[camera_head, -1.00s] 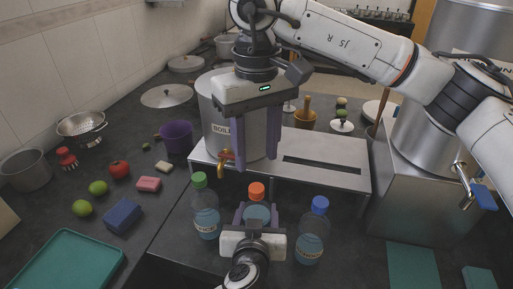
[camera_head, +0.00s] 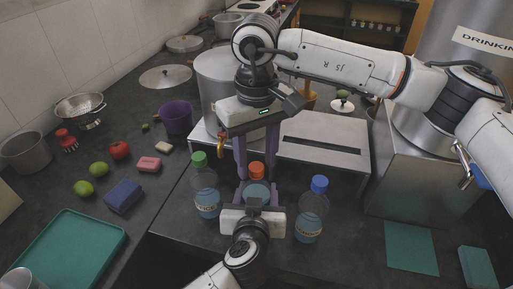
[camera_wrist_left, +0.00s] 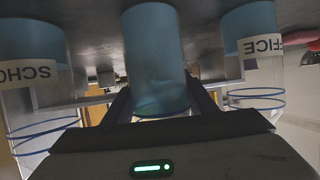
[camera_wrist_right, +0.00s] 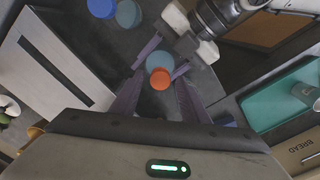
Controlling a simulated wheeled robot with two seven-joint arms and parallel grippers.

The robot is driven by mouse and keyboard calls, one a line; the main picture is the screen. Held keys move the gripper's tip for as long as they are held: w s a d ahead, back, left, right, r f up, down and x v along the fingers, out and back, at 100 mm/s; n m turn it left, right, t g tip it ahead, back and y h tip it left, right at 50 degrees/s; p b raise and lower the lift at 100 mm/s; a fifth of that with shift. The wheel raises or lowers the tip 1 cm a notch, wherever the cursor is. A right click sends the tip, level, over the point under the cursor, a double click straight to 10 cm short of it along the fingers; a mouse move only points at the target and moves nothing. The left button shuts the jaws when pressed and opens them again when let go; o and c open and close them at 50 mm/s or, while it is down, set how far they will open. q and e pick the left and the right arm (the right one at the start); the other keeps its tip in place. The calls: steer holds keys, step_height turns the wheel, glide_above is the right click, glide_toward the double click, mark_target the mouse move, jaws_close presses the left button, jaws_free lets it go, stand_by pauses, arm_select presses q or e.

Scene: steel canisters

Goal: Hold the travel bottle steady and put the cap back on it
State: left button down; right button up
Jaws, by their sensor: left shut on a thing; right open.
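The travel bottle (camera_head: 256,189), with blue contents, stands upright in the middle, and the orange cap (camera_head: 256,170) appears to sit on its top. My left gripper (camera_head: 257,196) is shut around the bottle's body from the front. In the left wrist view the bottle (camera_wrist_left: 155,65) is between its fingers. My right gripper (camera_head: 256,163) points down over the bottle, open, its fingers on either side of the orange cap. In the right wrist view the cap (camera_wrist_right: 160,79) lies between the fingers. I cannot tell how firmly the cap is seated.
A green-capped bottle (camera_head: 206,192) stands close on the left, a blue-capped bottle (camera_head: 312,214) close on the right. Behind are a steel boiler (camera_head: 209,92) and a metal drip stand (camera_head: 324,145). A teal tray (camera_head: 40,262) lies at front left.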

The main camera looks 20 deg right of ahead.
jaws_close()
stand_by(0.3)
